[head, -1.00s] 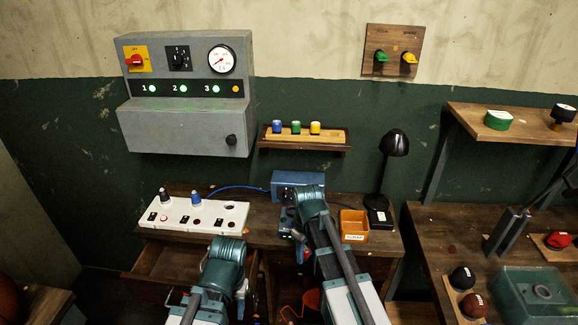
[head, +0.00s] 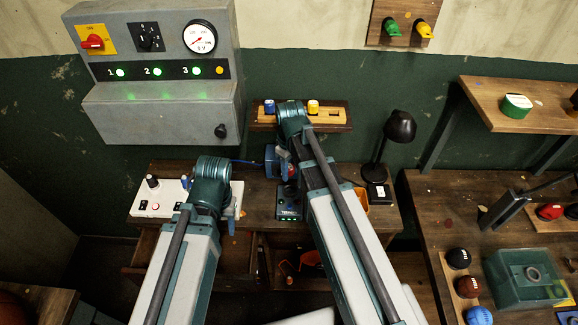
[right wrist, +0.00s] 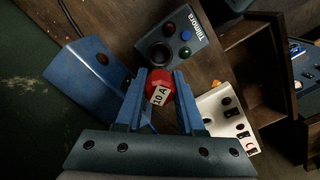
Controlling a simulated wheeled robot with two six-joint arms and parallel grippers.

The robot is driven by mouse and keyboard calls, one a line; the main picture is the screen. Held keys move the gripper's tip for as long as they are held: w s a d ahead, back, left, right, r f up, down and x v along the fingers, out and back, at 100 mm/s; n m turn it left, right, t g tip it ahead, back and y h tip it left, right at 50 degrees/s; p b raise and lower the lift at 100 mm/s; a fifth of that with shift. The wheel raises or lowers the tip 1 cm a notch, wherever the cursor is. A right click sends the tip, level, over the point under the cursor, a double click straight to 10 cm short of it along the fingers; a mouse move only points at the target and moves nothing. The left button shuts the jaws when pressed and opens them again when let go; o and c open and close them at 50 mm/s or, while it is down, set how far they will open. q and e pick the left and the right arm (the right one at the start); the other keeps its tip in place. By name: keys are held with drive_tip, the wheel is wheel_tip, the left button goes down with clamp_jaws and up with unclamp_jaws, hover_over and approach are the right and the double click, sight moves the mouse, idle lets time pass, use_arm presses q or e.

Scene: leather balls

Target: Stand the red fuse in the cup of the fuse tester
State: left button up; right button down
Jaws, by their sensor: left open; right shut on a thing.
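My right gripper (right wrist: 158,88) is shut on the red fuse (right wrist: 158,87), whose white label reads 10 A. The fuse is held between the fingertips, label towards the wrist camera. In the head view the box (head: 271,156) is mostly hidden behind the right arm. My left gripper (head: 234,207) is open and empty by the white panel.
A small device with coloured buttons (right wrist: 171,45) sits beside the blue box. A white switch panel (head: 160,196) stands at the bench's left. A black lamp (head: 398,128) and a partly covered orange bin (head: 361,196) are to the right. A wall rack (head: 335,116) hangs behind.

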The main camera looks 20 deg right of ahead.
drive_tip(key=shift+f+b, duration=2.8)
drive_tip(key=shift+f, duration=0.05)
drive_tip(key=shift+f+b, duration=0.85)
